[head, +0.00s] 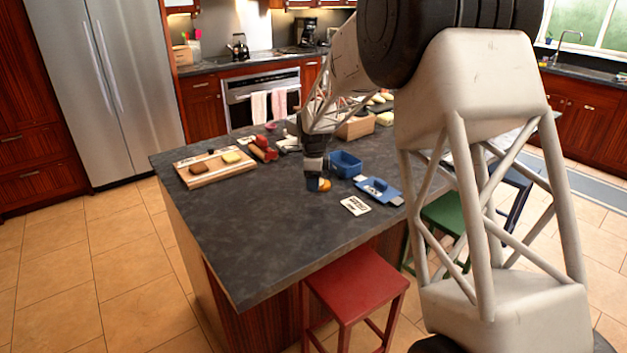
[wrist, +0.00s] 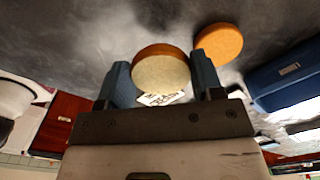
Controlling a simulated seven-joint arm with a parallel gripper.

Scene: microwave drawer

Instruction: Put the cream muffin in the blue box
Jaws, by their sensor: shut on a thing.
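My gripper (head: 318,183) is low over the grey counter, its fingers pointing down. In the wrist view my gripper (wrist: 163,85) is shut on the cream muffin (wrist: 160,70), a round piece with a pale cream face and a brown rim. The cream muffin is hard to make out in the head view. The open blue box (head: 345,164) stands just behind and right of my gripper. It also shows at the right edge of the wrist view (wrist: 285,80).
An orange muffin (wrist: 219,43) lies beside my right-hand finger in the wrist view. A blue lid (head: 380,190) and a white card (head: 355,205) lie right of my gripper. A wooden board (head: 214,168) holds food at left. The front counter is clear.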

